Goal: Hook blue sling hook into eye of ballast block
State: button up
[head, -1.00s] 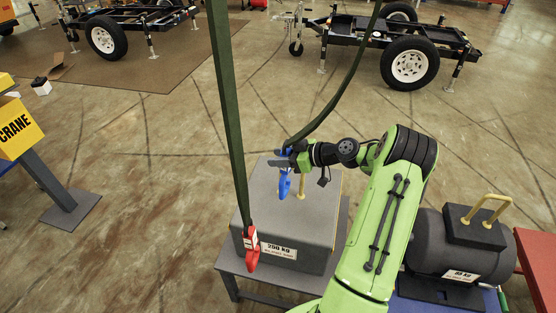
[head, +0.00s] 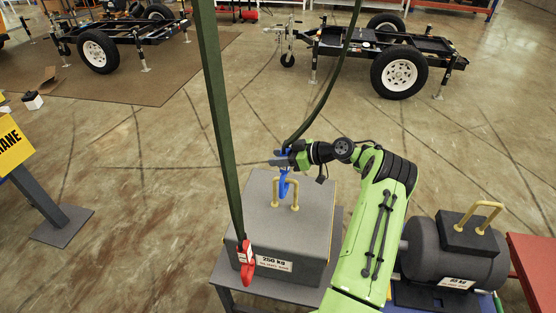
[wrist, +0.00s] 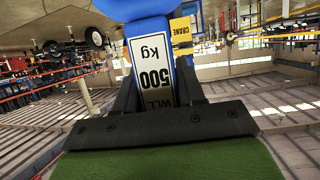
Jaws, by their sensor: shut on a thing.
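My gripper (head: 284,160) is shut on the blue sling hook (head: 283,186), which hangs from a green sling strap (head: 322,105). In the wrist view the blue hook (wrist: 135,8) shows a white label reading 500 kg between the fingers. The hook's lower part is at the yellow eye (head: 295,190) on top of the grey ballast block (head: 262,215), marked 250 kg.
A red sling hook (head: 246,264) hangs on a second green strap (head: 222,120) in front of the block's left face. A dark 65 kg weight (head: 445,254) with a yellow handle stands at right. Trailers stand far behind on open floor.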

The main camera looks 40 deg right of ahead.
jog(key=shift+w+d+r, duration=0.1)
jog(key=shift+w+d, duration=0.1)
jog(key=shift+d, duration=0.05)
dwell(0.4)
jog(key=shift+f+b, duration=0.85)
jog(key=o, duration=1.2)
jog(key=shift+o, duration=0.2)
jog(key=shift+s, duration=0.15)
